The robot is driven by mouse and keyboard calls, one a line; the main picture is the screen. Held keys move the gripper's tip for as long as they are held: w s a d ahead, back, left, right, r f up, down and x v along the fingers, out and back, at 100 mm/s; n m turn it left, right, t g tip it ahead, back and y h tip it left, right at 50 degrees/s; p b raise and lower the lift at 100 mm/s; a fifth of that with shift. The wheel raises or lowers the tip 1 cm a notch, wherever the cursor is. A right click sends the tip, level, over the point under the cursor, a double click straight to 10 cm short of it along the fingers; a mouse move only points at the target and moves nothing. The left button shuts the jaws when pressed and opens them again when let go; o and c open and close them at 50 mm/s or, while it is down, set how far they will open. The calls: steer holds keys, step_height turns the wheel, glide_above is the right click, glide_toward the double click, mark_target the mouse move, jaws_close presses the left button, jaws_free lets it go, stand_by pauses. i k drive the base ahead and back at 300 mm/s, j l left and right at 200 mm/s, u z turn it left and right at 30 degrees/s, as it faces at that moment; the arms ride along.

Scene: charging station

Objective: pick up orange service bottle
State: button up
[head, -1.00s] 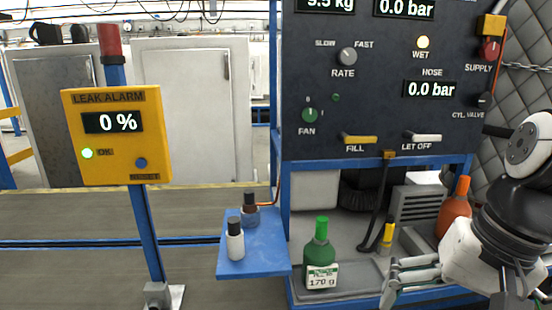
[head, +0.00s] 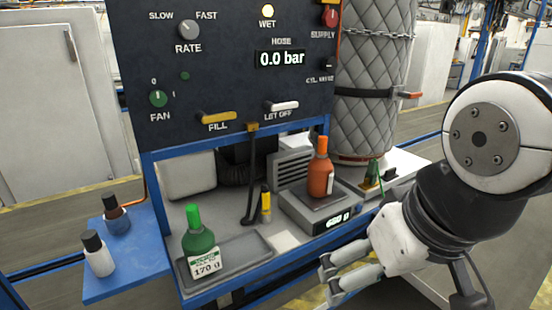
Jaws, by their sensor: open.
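The orange service bottle (head: 321,170) stands upright on a grey scale (head: 318,207) with a lit display, on the station's lower shelf in the head view. My gripper (head: 328,279) is in front of the shelf, below and close to the scale in the picture. Its fingers point left, and they are open and empty. The gripper is apart from the bottle. The bottle is in full view, with a small label on its side.
A green bottle (head: 198,236) tagged 170 g stands on a grey tray (head: 250,250). A yellow-and-black tool (head: 266,204) and a hanging hose (head: 252,175) are left of the scale. A blue side shelf (head: 140,268) holds two small bottles. A quilted cylinder (head: 372,85) stands behind right.

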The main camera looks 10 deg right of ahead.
mark_target(320, 171)
steer(key=z, duration=0.3)
steer(key=i+l+u, duration=0.45)
steer(key=i+l, duration=0.15)
steer(key=i, duration=0.15)
steer(key=i+l+u, duration=0.45)
steer(key=i+l, duration=0.2)
steer(key=l, duration=0.25)
